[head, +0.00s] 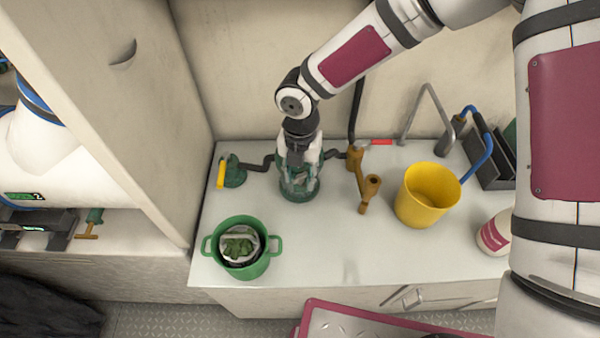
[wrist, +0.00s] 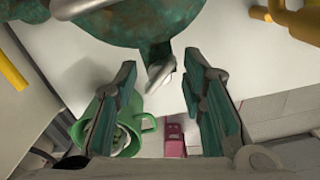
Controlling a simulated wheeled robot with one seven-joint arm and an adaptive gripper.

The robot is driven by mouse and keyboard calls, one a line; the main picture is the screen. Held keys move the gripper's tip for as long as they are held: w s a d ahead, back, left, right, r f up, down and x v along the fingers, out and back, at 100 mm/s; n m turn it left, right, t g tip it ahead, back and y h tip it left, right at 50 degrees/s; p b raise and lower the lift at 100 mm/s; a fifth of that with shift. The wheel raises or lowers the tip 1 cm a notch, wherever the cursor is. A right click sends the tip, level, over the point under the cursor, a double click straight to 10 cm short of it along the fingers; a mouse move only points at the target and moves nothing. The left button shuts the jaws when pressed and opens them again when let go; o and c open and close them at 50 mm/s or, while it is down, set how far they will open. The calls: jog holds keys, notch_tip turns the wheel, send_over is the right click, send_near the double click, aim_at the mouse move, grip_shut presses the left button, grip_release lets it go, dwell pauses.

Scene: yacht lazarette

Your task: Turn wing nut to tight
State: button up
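A green, patinated strainer-like fitting (head: 301,194) stands on the white counter, under my gripper in the head view. Its mottled round body (wrist: 125,28) fills the top of the wrist view. A grey metal wing nut (wrist: 163,72) shows at the body's lower edge there, between my fingertips. My gripper (wrist: 159,64) is open, one finger on each side of the wing nut, with gaps visible; I cannot tell whether either finger touches it. In the head view my gripper (head: 300,170) points down and hides the fitting's top and the wing nut.
A green two-handled pot (head: 262,262) holding a basket of leafy matter stands front left. A yellow-handled valve (head: 222,173) is left, a bronze valve (head: 370,187) right. A yellow bucket (head: 415,212) and a white bottle (head: 493,235) stand farther right. The front-middle counter is clear.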

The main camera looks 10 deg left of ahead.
aim_at(300, 175)
grip_shut()
dwell(1.3)
grip_release()
notch_tip(300, 175, up, 12)
dwell(0.5)
